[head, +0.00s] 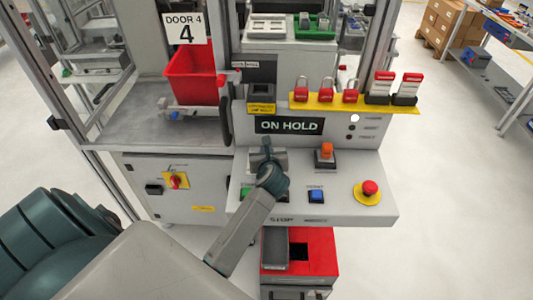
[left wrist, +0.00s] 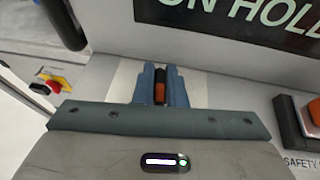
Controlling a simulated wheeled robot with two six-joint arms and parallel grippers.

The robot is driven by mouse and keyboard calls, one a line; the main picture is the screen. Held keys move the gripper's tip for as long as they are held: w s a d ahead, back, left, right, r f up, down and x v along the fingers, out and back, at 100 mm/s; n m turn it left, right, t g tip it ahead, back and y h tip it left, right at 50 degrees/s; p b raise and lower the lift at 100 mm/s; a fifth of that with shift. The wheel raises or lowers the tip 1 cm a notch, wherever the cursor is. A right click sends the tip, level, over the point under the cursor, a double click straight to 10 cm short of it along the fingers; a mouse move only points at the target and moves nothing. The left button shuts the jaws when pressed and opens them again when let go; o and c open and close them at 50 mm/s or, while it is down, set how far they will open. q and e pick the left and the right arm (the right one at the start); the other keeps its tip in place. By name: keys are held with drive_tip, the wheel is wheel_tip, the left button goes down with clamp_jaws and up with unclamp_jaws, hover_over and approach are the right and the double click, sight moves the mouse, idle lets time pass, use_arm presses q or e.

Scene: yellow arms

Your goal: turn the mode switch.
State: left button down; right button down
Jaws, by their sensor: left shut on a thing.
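The mode switch (left wrist: 159,92), a dark knob with an orange part, shows in the left wrist view between the two blue-grey fingers of my left gripper (left wrist: 160,84). The fingers are shut on it from both sides. In the head view my left gripper (head: 267,156) reaches over the sloped grey control panel (head: 350,213), and its fingers largely hide the switch. Its lettering and the direction it points cannot be read. My right gripper is not in either view.
An orange switch (head: 325,151) sits right of my gripper. A blue button (head: 316,196) and a red emergency stop (head: 370,188) are lower right. The display (head: 290,125) reads "ON HOLD". Red padlocks (head: 301,91) hang above.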

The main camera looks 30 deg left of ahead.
use_arm(q)
drive_tip(key=n+g+y+b, duration=0.1)
drive_tip(key=n+g+b, duration=0.1)
drive_tip(key=b, duration=0.1)
drive_tip(key=n+g+y+b, duration=0.1)
drive_tip(key=n+g+b, duration=0.1)
drive_tip(key=b, duration=0.1)
drive_tip(key=n+g+y+b, duration=0.2)
drive_tip(key=b, duration=0.2)
drive_tip(key=shift+f, duration=0.25)
drive_tip(key=shift+r+n+g+y+b, duration=0.2)
drive_tip(key=shift+n+g+y+b, duration=0.1)
drive_tip(key=shift+n+g+b, duration=0.45)
drive_tip(key=c, duration=1.5)
unclamp_jaws()
drive_tip(key=shift+d+r, duration=0.1)
drive_tip(key=shift+d, duration=0.05)
